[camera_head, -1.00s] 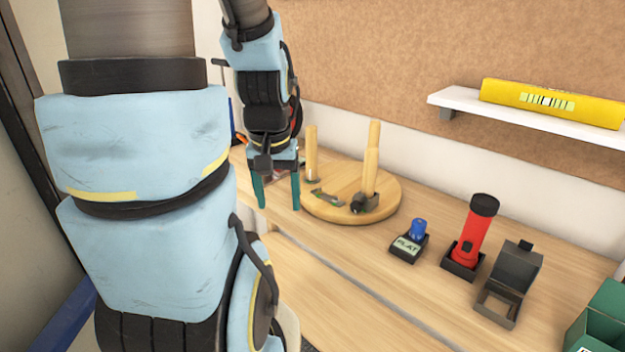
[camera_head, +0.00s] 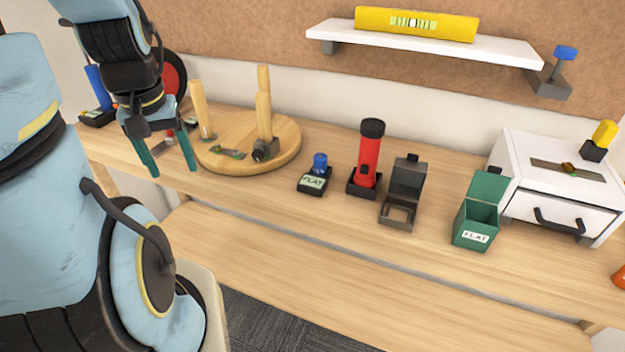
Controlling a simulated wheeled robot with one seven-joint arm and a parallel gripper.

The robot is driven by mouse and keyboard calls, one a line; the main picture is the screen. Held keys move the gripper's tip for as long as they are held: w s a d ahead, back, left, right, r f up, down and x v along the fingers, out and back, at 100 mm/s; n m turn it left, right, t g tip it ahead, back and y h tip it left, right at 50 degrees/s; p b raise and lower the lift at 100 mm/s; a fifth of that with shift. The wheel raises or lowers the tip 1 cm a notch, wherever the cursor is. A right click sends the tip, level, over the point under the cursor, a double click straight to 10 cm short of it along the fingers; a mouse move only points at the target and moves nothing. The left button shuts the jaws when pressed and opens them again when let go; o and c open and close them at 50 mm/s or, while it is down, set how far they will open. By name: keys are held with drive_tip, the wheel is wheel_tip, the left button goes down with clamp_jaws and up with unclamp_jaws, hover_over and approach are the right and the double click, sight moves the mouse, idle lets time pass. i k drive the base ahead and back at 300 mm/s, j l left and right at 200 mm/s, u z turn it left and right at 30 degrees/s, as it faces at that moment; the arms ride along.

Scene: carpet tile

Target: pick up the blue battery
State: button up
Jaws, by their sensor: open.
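A taller blue upright thing (camera_head: 98,87) stands in a black base at the far left. Another small blue-topped thing (camera_head: 566,53) is at the right end of the shelf.
The round wooden board (camera_head: 225,163) holds wooden-handled tools. A red flashlight (camera_head: 369,150), an open dark box (camera_head: 405,192), a green bin (camera_head: 476,222) and a white drawer unit (camera_head: 515,160) stand to the right. A shelf (camera_head: 440,49) overhangs the back. The bench front is clear.

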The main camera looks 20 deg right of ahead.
sight(319, 159)
drive_tip(key=l+u, duration=0.15)
drive_tip(key=u, duration=0.65)
drive_tip(key=k+l+u, duration=0.25)
drive_tip(key=k+u, duration=0.6)
drive_tip(key=k+l, duration=0.15)
drive_tip(key=k, duration=0.45)
